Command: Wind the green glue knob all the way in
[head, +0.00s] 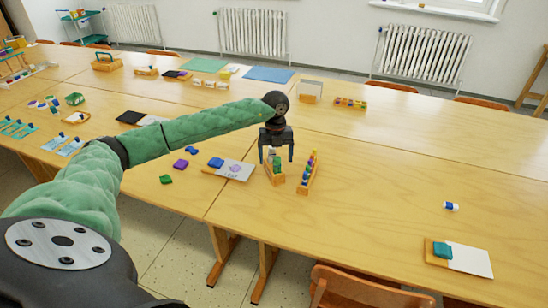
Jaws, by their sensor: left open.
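A small wooden holder (277,181) stands on the table near the middle of the view. Small green pieces (277,168) show in it, with something white behind them. I take the green glue knob to be among these, but it is too small to tell its shape or how far it is wound. My left gripper (276,158) points down right over the holder, its two fingers apart on either side of the green pieces. Whether the fingers touch anything cannot be told. My right gripper is not in view.
A rack of coloured pieces (308,173) stands close to the right of the holder. A board with a blue block (215,162) lies to the left. A white and blue tube (450,205) lies far right, near a tray with a teal block (442,250). The table between is clear.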

